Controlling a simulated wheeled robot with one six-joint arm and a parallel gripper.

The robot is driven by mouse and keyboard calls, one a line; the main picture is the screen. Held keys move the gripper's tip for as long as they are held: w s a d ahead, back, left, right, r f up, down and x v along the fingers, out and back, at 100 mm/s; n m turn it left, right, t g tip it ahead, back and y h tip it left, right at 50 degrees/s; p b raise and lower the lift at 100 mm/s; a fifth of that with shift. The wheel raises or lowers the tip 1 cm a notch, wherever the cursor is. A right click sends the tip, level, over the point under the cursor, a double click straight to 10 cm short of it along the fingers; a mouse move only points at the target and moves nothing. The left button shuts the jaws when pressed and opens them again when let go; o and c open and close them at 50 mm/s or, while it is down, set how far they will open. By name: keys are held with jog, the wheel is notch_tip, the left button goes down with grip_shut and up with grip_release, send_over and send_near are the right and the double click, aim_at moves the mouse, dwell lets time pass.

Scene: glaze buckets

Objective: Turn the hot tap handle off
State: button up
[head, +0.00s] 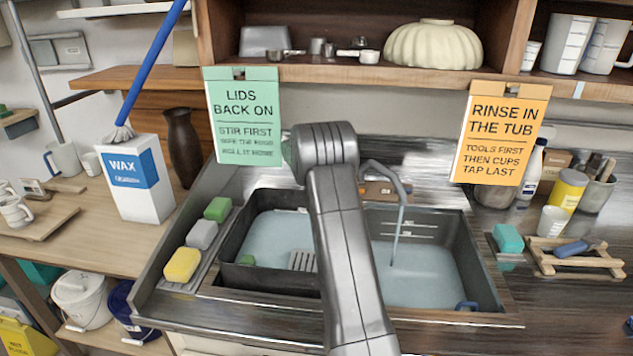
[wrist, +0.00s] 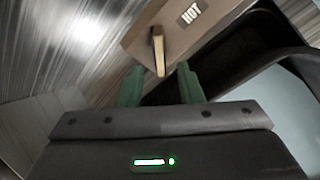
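The hot tap handle (wrist: 158,52) is a short tan lever standing out from a brown wooden block (wrist: 150,25) with a "HOT" label (wrist: 190,13) in the wrist view. My gripper (wrist: 160,82) has two green fingers spread apart and empty. The handle's end lies just beyond the gap between the fingertips; I cannot tell whether they touch it. In the head view, the grey curved tap (head: 385,172) rises behind the sink, and a thin stream seems to fall from it.
Basins with bluish water (head: 425,275) fill the sink. Sponges (head: 182,264) line its left edge. A green sign (head: 244,120) and an orange sign (head: 500,130) hang from the shelf above. A wooden rack (head: 570,262) stands at the right.

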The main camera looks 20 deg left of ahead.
jog(key=shift+p+x, duration=0.3)
jog(key=shift+x, duration=1.6)
grip_shut()
